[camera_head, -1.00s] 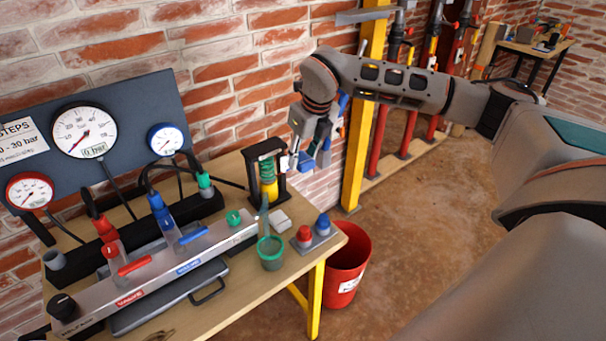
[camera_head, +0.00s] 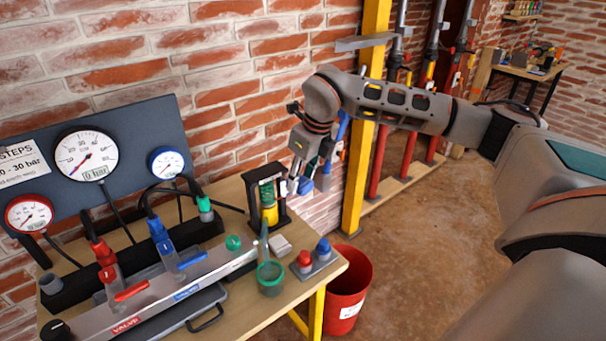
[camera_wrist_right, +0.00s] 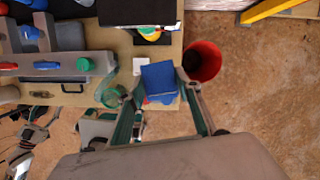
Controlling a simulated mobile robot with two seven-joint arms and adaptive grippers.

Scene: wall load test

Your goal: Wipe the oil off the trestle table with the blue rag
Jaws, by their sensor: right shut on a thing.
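My right gripper (camera_wrist_right: 162,88) is shut on the blue rag (camera_wrist_right: 160,77), which shows as a folded blue block between the fingertips in the right wrist view. In the head view this gripper (camera_head: 299,186) hangs near the right end of the wooden trestle table (camera_head: 327,267), beside a black frame with a green and yellow part. I cannot tell whether the rag touches anything. A small dark oval mark (camera_wrist_right: 40,94) shows on the table in the right wrist view; I cannot tell whether it is oil. Grey parts at that view's lower left may include my left gripper, unclear.
A gauge board (camera_head: 95,160) stands at the back of the table. A valve manifold (camera_head: 150,296), a green cup (camera_head: 270,279) and red and blue buttons (camera_head: 314,262) crowd the top. A red bucket (camera_head: 347,290) stands on the floor to the right, near a yellow post (camera_head: 357,180).

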